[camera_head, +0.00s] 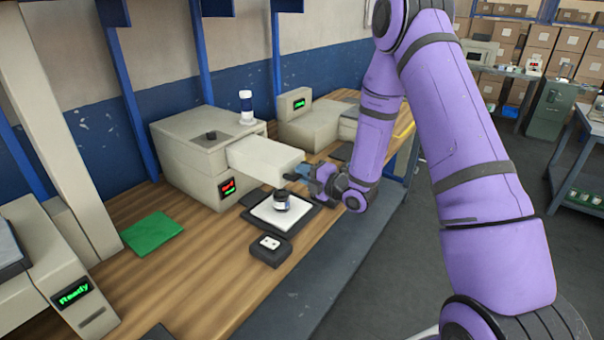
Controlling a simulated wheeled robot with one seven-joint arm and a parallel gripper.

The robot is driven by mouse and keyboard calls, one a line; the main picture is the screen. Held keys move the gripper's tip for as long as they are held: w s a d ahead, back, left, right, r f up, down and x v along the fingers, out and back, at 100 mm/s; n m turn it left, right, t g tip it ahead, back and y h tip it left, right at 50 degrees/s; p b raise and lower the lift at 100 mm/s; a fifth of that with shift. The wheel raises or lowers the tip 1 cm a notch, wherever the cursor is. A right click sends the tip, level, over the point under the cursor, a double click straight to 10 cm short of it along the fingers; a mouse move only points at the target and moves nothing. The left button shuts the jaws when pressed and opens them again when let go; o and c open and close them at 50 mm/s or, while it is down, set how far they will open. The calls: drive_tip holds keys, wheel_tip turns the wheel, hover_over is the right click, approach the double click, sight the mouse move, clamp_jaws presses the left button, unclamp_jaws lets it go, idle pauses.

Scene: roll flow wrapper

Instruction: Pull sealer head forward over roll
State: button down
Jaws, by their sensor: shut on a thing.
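The sealer head (265,160) is a pale beige block that sticks out to the right from the front of a boxy beige machine (190,145). My gripper (311,174) is at the right end of the head and is shut on it, at what looks like a small dark handle mostly hidden by the fingers. A small dark cylinder with a light band (281,200), probably the roll, stands upright on a white sheet on a black tray (262,226). It is just in front of the head and below its end; the head does not cover it in this view.
A small dark box (270,250) lies in front of the tray, and a green cloth (151,233) is at left. Another beige machine (310,125) stands behind. The wooden bench front (200,295) is mostly clear.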

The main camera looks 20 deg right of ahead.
drive_tip(key=c, duration=1.1)
unclamp_jaws()
drive_tip(key=shift+s+d, duration=0.15)
drive_tip(key=v, duration=1)
drive_tip(key=shift+s+d, duration=0.25)
drive_tip(key=shift+s, duration=0.1)
wheel_tip(320, 180, up, 18)
drive_tip(key=s+d+m+g+h, duration=0.3)
drive_tip(key=m+g+h, duration=0.1)
drive_tip(key=m+h, duration=0.7)
drive_tip(key=s+a+r+m+g, duration=0.2)
drive_tip(key=s+r+m, duration=0.1)
drive_tip(key=s, duration=0.5)
drive_tip(key=s+a+r+m+g, duration=0.2)
drive_tip(key=s+m, duration=0.4)
drive_tip(key=s, duration=0.3)
drive_tip(key=s+a+r+m+g+y, duration=0.1)
drive_tip(key=s+r+m, duration=0.3)
drive_tip(key=s, duration=0.4)
drive_tip(key=shift+s+a+m+g, duration=0.25)
drive_tip(key=shift+a+m+g, duration=0.15)
drive_tip(key=shift+a, duration=0.05)
